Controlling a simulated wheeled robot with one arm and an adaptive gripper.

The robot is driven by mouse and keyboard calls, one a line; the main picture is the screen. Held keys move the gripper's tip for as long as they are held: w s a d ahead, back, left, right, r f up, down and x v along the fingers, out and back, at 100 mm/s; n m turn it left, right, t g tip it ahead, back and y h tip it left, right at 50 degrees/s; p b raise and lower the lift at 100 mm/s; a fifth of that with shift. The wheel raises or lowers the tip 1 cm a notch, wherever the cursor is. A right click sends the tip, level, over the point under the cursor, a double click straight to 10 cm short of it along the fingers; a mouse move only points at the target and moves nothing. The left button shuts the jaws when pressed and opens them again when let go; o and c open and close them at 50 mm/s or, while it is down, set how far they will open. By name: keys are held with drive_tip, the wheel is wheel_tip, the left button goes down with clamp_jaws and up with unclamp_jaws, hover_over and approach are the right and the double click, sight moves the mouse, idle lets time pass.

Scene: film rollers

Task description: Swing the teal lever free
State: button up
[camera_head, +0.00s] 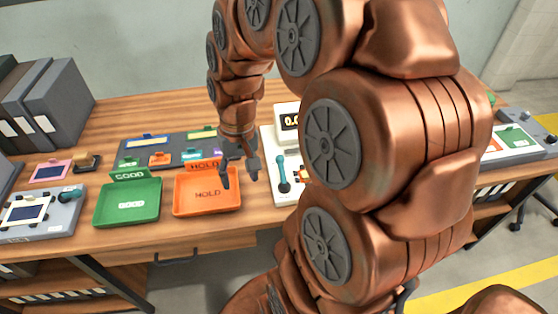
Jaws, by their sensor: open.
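A teal lever (283,173) stands roughly upright on the front of a white device (266,145) just right of the orange tray. My gripper (240,180) points down above the right part of the orange tray, a little left of the lever. Its two dark fingers are spread apart with nothing between them, and a gap shows between the right finger and the lever. My copper arm hides the right part of the white device. A smaller dark teal knob (70,194) is on the grey device (40,222) at the left.
A green GOOD tray (127,220) and an orange HOLD tray (206,209) lie at the front of the wooden table (185,241). A dark rack (131,151) with coloured pieces is behind them. Grey binders (62,100) stand back left. Another device (520,130) is far right.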

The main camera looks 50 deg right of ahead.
drive_tip(key=w+d+f+m+t, duration=0.1)
drive_tip(key=w+d+f+m, duration=0.1)
drive_tip(key=d, duration=0.3)
drive_tip(key=w+d+f+m, duration=0.1)
drive_tip(key=w+d, duration=0.1)
drive_tip(key=d, duration=0.4)
drive_tip(key=m+t, duration=0.1)
drive_tip(key=m, duration=0.1)
hover_over(281, 156)
drive_tip(key=f, duration=0.2)
drive_tip(key=f+b, duration=0.1)
drive_tip(key=shift+s+d, duration=0.25)
drive_tip(key=shift+s, duration=0.15)
drive_tip(key=shift+d+f, duration=0.1)
drive_tip(key=shift+d, duration=0.05)
drive_tip(key=shift+f, duration=0.35)
drive_tip(key=shift+w+a+f+p, duration=0.2)
drive_tip(key=shift+f+p, duration=0.1)
drive_tip(key=shift+f, duration=0.85)
drive_tip(key=shift+w+a+f+p, duration=0.15)
drive_tip(key=shift+f+p, duration=0.2)
drive_tip(key=shift+f, duration=0.75)
drive_tip(key=shift+w+a+f+p, duration=0.2)
drive_tip(key=shift+f+p, duration=0.1)
drive_tip(key=shift+f, duration=0.85)
clamp_jaws()
